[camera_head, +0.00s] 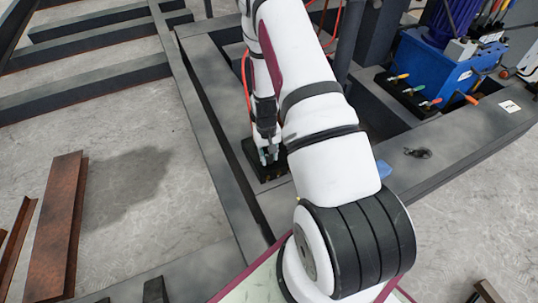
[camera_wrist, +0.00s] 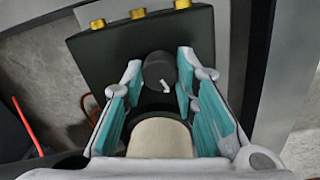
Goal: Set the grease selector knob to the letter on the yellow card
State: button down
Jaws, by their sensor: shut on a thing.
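A dark selector block (camera_wrist: 100,52) with brass fittings on its far side lies ahead of my gripper in the wrist view. Its round black knob (camera_wrist: 157,66) carries a short white pointer mark, tilted in the picture. My gripper (camera_wrist: 160,78) has its teal-padded fingers on either side of the knob and is shut on it. In the head view my gripper (camera_head: 268,156) points down at the block (camera_head: 270,172) on the grey frame, and my arm hides part of this area. I see no yellow card, and no letters around the knob can be read.
A blue unit (camera_head: 436,72) with several coloured-handled valves stands at the upper right. A small white card (camera_head: 509,106) and a small dark object (camera_head: 417,153) lie on the grey beam (camera_head: 450,150). Rusty steel pieces (camera_head: 58,225) lie on the floor at left. An orange cable runs beside my arm.

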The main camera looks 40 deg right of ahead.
aim_at(267, 157)
jog(key=shift+m, duration=0.6)
jog(key=c, duration=1.3)
grip_release()
jog(key=r, duration=1.2)
jog(key=shift+w+a, duration=0.2)
jog(key=shift+a, duration=0.1)
